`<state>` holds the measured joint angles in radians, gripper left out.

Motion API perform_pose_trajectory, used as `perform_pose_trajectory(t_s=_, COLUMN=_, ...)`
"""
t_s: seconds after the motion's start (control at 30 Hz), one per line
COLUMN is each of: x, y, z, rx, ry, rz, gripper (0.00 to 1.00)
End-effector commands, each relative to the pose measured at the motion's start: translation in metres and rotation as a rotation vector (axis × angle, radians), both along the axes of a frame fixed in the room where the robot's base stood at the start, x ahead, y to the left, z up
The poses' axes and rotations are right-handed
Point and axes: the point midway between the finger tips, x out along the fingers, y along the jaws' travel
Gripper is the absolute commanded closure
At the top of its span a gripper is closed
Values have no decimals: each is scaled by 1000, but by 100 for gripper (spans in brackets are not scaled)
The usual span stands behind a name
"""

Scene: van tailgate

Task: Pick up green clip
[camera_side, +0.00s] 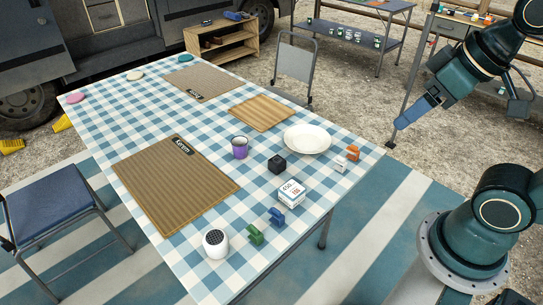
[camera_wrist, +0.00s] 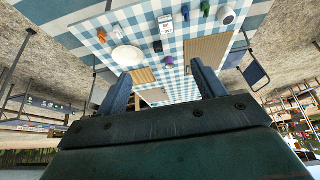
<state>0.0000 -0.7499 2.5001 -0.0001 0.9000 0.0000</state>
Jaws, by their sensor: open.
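The green clip (camera_side: 256,234) stands on the blue-and-white checked table near its front edge, between a blue clip (camera_side: 277,217) and a white round canister (camera_side: 215,243). It also shows small at the top of the wrist view (camera_wrist: 205,8). My gripper (camera_side: 402,121) is up in the air off the table's right side, well away from the green clip. In the wrist view my gripper (camera_wrist: 158,80) has its two blue fingers spread wide with nothing between them.
Near the clip are a white box (camera_side: 291,194), a black cube (camera_side: 276,165), a purple mug (camera_side: 240,149), a white plate (camera_side: 307,139) and an orange clip (camera_side: 353,153). A brown placemat (camera_side: 175,190) lies to the left. Chairs stand around the table.

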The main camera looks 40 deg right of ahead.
Motion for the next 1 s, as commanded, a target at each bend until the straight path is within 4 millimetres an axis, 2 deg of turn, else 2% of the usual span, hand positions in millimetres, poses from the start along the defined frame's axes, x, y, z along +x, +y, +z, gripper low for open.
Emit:
perform_pose_trajectory(t_s=0.27, x=2, y=1, z=0, rx=-4, ry=4, rz=12, gripper=31)
perform_pose_trajectory(t_s=0.47, x=17, y=5, z=0, rx=-29, ry=31, rz=82, gripper=31)
perform_pose_trajectory(t_s=0.77, x=63, y=23, z=-7, rx=-104, ry=103, rz=307, gripper=31)
perform_pose_trajectory(t_s=1.0, x=102, y=44, z=-23, rx=-165, ry=161, rz=510, gripper=31)
